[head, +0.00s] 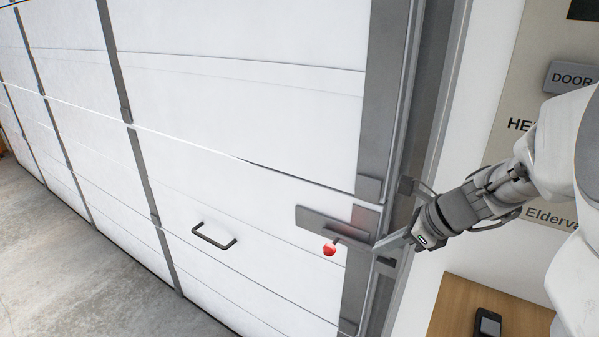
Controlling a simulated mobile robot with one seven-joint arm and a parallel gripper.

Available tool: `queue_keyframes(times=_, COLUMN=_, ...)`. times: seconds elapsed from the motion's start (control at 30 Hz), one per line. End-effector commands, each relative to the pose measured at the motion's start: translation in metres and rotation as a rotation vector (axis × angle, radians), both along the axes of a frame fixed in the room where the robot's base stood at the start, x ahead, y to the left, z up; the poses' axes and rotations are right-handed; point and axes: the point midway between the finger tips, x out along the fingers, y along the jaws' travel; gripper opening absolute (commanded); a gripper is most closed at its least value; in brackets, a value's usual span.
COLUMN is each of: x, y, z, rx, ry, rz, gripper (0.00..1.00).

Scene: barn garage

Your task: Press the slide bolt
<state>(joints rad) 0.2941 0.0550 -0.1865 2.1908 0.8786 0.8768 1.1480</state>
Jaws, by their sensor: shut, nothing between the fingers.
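The slide bolt (352,236) is a grey metal bar on a flat grey plate (310,221) at the right edge of the white garage door. A red knob (329,249) hangs at its left end. My gripper (380,246) is shut and empty. Its fingertips point left and are at or very near the bolt's right end by the door frame. I cannot tell whether they touch it. The bolt's tip at the frame is partly hidden by the fingers.
The white door (240,130) has a dark pull handle (213,236) left of the bolt. A grey vertical frame (425,110) runs beside the door. A wooden surface (460,305) with a dark phone-like device (488,323) is at lower right. Signs hang behind my arm. The concrete floor (60,270) at left is clear.

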Motion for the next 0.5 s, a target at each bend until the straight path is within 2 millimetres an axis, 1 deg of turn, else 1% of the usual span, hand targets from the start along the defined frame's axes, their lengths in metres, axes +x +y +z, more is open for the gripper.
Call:
queue_keyframes(times=0.03, x=0.005, y=-0.006, z=-0.006, rx=0.031, ry=0.020, rz=-0.051, gripper=0.00)
queue_keyframes(times=0.2, x=0.013, y=-0.015, z=-0.013, rx=0.088, ry=0.050, rz=-0.147, gripper=0.00)
queue_keyframes(times=0.5, x=0.014, y=-0.016, z=-0.013, rx=0.096, ry=0.053, rz=-0.157, gripper=0.00)
